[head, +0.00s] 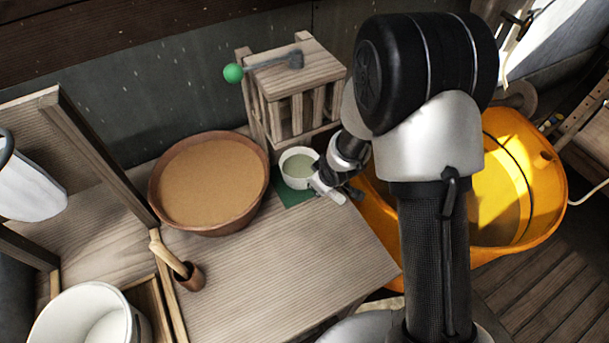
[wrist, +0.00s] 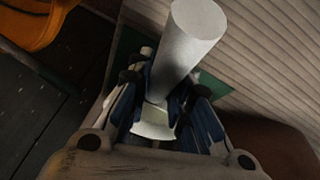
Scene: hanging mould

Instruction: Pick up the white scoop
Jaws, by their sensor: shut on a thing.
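The white scoop (head: 284,168) has a round cup with a pale greenish inside. It is at or just above a dark green mat (head: 292,196) on the wooden table; I cannot tell whether it touches. Its pale handle (head: 328,191) points to the lower right. My gripper (head: 340,186) is shut on the handle. A pale piece of the scoop (wrist: 154,126) shows between the finger bases.
A wide brown bowl (head: 213,183) of tan material stands left of the scoop. A wooden slatted frame (head: 299,84) stands behind, with a green-knobbed tool (head: 233,73) on top. A yellow tub (head: 548,190) is at right.

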